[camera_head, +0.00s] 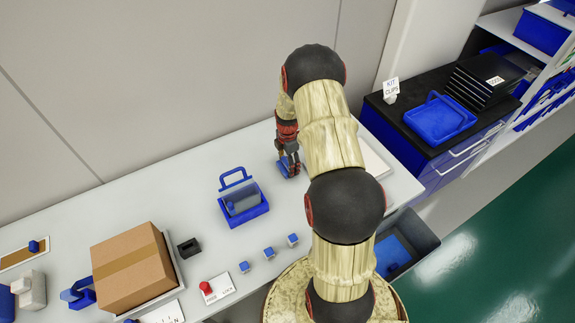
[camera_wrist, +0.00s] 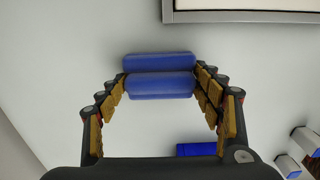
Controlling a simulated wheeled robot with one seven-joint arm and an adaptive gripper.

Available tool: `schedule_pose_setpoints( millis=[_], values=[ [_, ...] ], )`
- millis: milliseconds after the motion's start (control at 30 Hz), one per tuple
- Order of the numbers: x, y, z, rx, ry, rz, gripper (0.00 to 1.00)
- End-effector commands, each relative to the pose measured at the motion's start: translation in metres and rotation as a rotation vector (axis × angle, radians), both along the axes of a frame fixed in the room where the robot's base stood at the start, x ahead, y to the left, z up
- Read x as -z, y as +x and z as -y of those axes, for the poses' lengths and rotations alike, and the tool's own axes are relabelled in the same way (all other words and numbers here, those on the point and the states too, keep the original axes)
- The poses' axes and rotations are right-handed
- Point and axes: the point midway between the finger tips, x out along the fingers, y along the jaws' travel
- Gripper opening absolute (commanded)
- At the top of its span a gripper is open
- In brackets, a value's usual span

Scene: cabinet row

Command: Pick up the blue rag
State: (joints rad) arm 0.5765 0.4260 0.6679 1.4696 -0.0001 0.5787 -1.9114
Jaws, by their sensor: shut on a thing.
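The blue rag (camera_wrist: 160,86) is a folded, rounded blue bundle between my fingertips in the wrist view. My gripper (camera_wrist: 160,77) is shut on it, with a finger against each end. In the head view my gripper (camera_head: 289,158) points down at the back of the white table, and a bit of the blue rag (camera_head: 284,167) shows at its fingertips. I cannot tell whether the rag touches the table or is just above it.
A blue caddy with a handle (camera_head: 246,212) stands left of my gripper. Several small blue-topped blocks (camera_head: 268,252) lie in front. A cardboard box (camera_head: 133,265) is farther left. A black-topped cabinet with a blue tray (camera_head: 440,118) stands at right. Table around my gripper is mostly clear.

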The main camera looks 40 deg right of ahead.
Motion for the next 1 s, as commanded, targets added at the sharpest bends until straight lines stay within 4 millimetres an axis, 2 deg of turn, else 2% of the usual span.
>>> schedule_pose_setpoints(
  millis=[167, 300, 367, 600, 800, 1000],
  values=[
    [-0.013, 0.001, 0.001, 0.000, -0.002, 0.003, 0.45],
    [-0.035, 0.001, 0.001, 0.000, -0.002, 0.004, 0.45],
    [-0.044, -0.008, 0.006, 0.002, -0.002, 0.003, 0.45],
    [-0.097, -0.047, 0.030, 0.004, -0.002, 0.003, 0.45],
    [-0.114, -0.087, 0.053, 0.005, -0.001, 0.001, 0.45],
    [-0.125, -0.111, 0.068, 0.003, -0.001, 0.001, 0.45]
  ],
)
